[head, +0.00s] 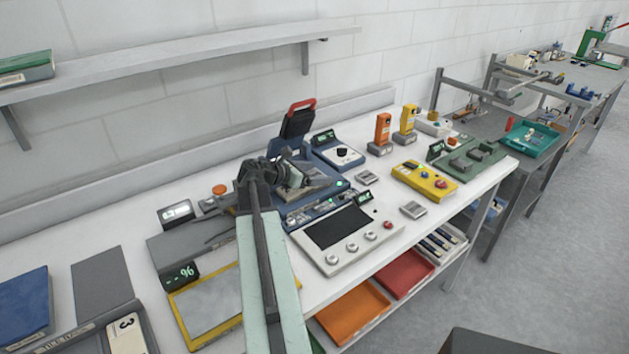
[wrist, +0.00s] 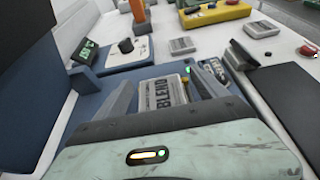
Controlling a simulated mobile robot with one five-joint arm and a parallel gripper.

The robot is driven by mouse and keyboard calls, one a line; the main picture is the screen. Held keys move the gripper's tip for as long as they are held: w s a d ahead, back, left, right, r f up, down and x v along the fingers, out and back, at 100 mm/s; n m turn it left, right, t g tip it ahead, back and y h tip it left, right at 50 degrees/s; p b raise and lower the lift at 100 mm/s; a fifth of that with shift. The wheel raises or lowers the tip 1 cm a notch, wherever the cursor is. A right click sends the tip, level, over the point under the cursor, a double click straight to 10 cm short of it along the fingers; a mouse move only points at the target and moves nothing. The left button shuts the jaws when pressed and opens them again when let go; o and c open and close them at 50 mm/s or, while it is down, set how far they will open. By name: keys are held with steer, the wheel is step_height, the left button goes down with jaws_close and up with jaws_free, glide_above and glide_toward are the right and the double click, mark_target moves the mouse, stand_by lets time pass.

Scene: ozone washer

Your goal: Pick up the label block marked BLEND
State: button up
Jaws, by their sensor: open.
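The label block marked BLEND (wrist: 160,92) is a light grey plate with dark lettering in the wrist view. It sits on the blue machine (wrist: 100,88), between the two fingers of my open gripper (wrist: 165,86). I cannot tell whether either finger touches it. In the head view my gripper (head: 290,176) is over the blue machine (head: 325,190), in front of its raised lid with a red handle (head: 299,106). My arm and gripper hide much of that area, and the BLEND lettering cannot be read there.
Similar small grey blocks lie at right on the white bench (head: 366,177) (head: 413,210). A white panel with a dark screen (head: 341,227) stands in front of the machine. A yellow box (head: 425,181) and orange handset (head: 383,132) stand farther right. A shelf (head: 180,60) runs above.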

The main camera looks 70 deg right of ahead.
steer(key=shift+r, duration=0.1)
steer(key=c, duration=1.6)
